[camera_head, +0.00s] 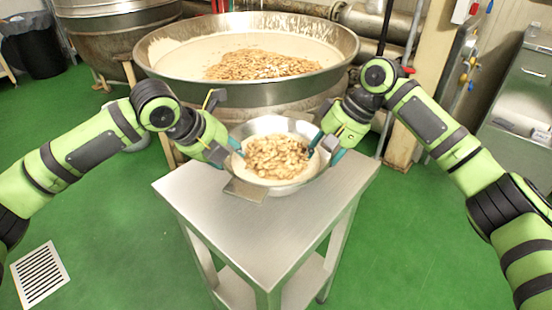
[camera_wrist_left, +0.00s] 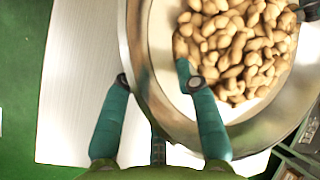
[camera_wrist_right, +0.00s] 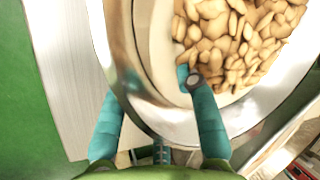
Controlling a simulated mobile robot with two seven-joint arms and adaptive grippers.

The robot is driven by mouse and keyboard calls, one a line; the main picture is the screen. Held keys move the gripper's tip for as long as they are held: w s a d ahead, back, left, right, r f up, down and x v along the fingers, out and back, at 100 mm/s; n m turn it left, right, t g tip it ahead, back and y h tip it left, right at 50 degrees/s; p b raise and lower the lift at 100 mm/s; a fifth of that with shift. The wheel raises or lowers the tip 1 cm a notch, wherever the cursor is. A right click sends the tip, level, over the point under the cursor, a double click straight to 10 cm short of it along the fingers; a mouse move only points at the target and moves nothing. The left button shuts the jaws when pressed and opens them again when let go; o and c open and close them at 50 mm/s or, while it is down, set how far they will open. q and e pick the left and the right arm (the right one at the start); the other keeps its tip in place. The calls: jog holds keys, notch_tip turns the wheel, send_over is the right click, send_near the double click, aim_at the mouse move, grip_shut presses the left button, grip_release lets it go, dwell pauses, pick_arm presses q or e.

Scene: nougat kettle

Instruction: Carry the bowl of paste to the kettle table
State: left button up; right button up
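The metal bowl (camera_head: 240,172) holds pale paste topped with brown nuts (camera_head: 278,157). It sits over the far part of a small metal table (camera_head: 260,225). My left gripper (camera_head: 238,152) is at the bowl's left rim. In the left wrist view its teal fingers (camera_wrist_left: 157,78) are spread, one outside the rim and one over the paste. My right gripper (camera_head: 322,147) is at the right rim. In the right wrist view its fingers (camera_wrist_right: 150,82) are also apart across the rim, the outer fingertip hidden by the bowl. A firm grip does not show in either view.
A large kettle (camera_head: 170,75) with pale mix and nuts stands just behind the small table. Another metal vessel (camera_head: 110,40) is at the back left. A grey cabinet (camera_head: 515,115) stands at the right. Green floor (camera_head: 120,240) is clear on both sides; a floor grate (camera_head: 40,275) lies left.

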pick_arm(q)
jog(key=shift+w+d+f, duration=0.1)
jog(key=shift+f, duration=0.15)
pick_arm(e)
jog(key=shift+a+f, duration=0.15)
jog(key=shift+f, duration=0.05)
pick_arm(q)
grip_shut()
pick_arm(e)
grip_shut()
